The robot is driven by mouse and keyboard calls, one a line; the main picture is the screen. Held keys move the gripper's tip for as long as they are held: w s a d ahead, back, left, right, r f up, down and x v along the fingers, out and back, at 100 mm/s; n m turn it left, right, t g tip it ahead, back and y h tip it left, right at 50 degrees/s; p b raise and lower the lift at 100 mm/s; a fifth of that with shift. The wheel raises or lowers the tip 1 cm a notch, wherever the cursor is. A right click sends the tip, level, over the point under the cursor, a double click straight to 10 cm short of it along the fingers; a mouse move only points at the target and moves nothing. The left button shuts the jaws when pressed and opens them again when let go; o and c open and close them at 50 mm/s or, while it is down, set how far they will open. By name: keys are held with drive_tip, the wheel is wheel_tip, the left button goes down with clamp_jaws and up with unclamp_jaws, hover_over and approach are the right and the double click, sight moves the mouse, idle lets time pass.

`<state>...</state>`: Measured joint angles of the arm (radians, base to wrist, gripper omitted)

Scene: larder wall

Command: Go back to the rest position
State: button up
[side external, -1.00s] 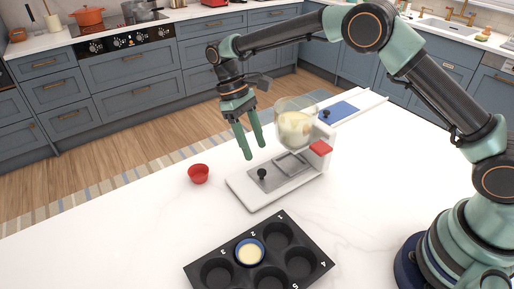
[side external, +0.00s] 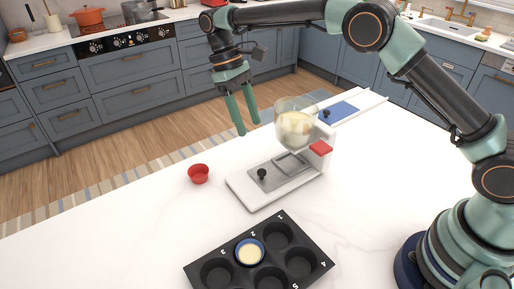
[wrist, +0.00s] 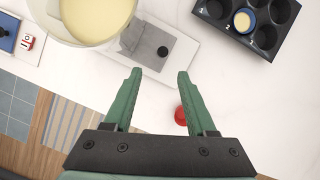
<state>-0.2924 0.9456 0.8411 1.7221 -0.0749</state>
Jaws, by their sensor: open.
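My gripper (side external: 242,114) is open and empty, raised above the far edge of the white counter, to the left of the glass bowl of the dispenser. Its two green fingers also show in the wrist view (wrist: 157,75), apart with nothing between them. The dispenser (side external: 298,127) holds pale yellow batter in its bowl above a white base with a grey plate and black knob. A red cup (side external: 199,174) stands alone on the counter; in the wrist view it is partly hidden behind the right finger (wrist: 181,115).
A dark muffin tin (side external: 220,249) sits at the front, with a blue cup (side external: 250,252) of batter in one hollow. A blue plate with a black knob (side external: 337,111) lies behind the dispenser. The counter's left side (side external: 100,235) is clear.

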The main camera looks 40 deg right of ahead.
drive_tip(key=s+d+r+m+t+y, duration=0.1)
drive_tip(key=s+d+r+t, duration=0.1)
drive_tip(key=s+d+r, duration=0.3)
drive_tip(key=s+d+r+m+t, duration=0.1)
drive_tip(key=d+r+t, duration=0.2)
drive_tip(key=r, duration=0.4)
drive_tip(key=s+d+f+m+t, duration=0.2)
drive_tip(key=s+d+t, duration=0.2)
drive_tip(key=s, duration=0.8)
drive_tip(key=shift+d+f+t, duration=0.2)
drive_tip(key=shift+d+t, duration=0.1)
drive_tip(key=shift+d, duration=0.7)
